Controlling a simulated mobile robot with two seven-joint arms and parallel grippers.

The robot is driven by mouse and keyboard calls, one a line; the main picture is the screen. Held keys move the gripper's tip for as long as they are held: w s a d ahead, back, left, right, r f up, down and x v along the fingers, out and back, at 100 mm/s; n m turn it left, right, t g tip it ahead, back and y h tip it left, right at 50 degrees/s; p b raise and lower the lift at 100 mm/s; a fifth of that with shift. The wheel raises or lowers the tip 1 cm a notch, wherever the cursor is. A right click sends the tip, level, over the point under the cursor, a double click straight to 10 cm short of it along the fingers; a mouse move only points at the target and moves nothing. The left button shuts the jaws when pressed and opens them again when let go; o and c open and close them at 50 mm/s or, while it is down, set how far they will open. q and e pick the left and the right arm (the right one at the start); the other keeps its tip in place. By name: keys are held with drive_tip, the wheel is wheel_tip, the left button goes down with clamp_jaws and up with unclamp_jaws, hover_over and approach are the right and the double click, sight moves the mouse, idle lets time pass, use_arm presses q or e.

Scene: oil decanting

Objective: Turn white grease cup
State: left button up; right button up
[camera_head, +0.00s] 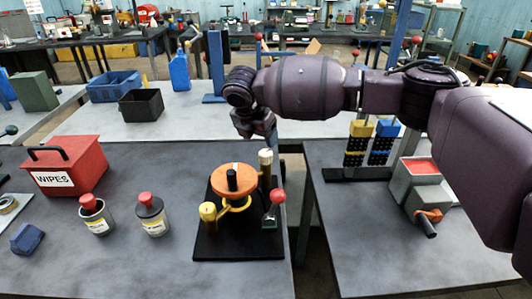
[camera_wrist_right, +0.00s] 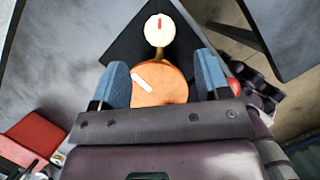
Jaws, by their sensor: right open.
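The white grease cup (camera_head: 265,158) stands upright on a brown post at the back right of a black base plate (camera_head: 235,247). In the right wrist view its round white top (camera_wrist_right: 160,30) carries a red mark. My right gripper (camera_head: 268,138) is above and behind the fixture. In its wrist view, its two blue fingers (camera_wrist_right: 162,62) are spread apart and empty, with the orange disc (camera_wrist_right: 158,88) showing between them. The white cup lies beyond the fingertips in that view, apart from them. My left gripper is not in view.
On the base plate, the orange disc (camera_head: 233,178), a yellow cup (camera_head: 208,212) and a red-knobbed lever (camera_head: 277,198) stand close together. Two red-capped containers (camera_head: 152,218) and a red wipes box (camera_head: 67,167) are to the left. A gap separates the right table (camera_head: 390,255).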

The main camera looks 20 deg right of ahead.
sight(266, 152)
drive_tip(key=x, duration=0.8)
drive_tip(key=shift+w+f+b, duration=0.15)
drive_tip(key=shift+f+b, duration=0.05)
drive_tip(key=shift+b, duration=0.2)
drive_tip(key=c, duration=0.9)
